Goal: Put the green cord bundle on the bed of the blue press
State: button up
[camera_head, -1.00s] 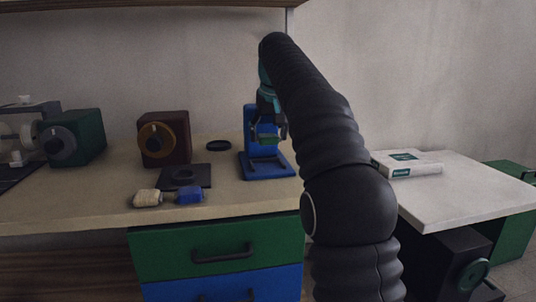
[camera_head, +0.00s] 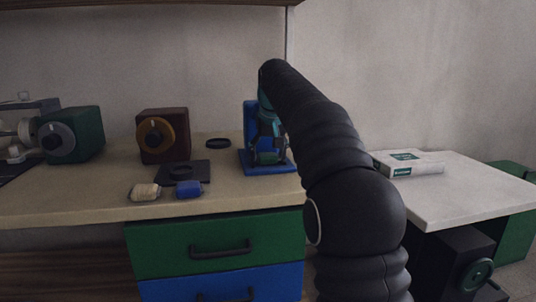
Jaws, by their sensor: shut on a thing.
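The blue press (camera_head: 250,118) stands upright on the bench, left of my arm, with its flat base (camera_head: 249,169) on the bench top. My gripper (camera_head: 267,152) is in front of the press column, low over the bed. It is shut on the green cord bundle (camera_head: 267,158), a small dark green shape between the fingers. My gripper hides much of the bundle and the bed. I cannot tell whether the bundle touches the bed.
A cream bundle (camera_head: 145,192) and a blue bundle (camera_head: 189,188) lie near the bench's front edge. A white side table (camera_head: 468,190) stands right of my arm.

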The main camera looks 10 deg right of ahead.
jog(key=shift+f, duration=0.15)
jog(key=o, duration=1)
jog(key=p+v, duration=0.3)
jog(key=v, duration=0.9)
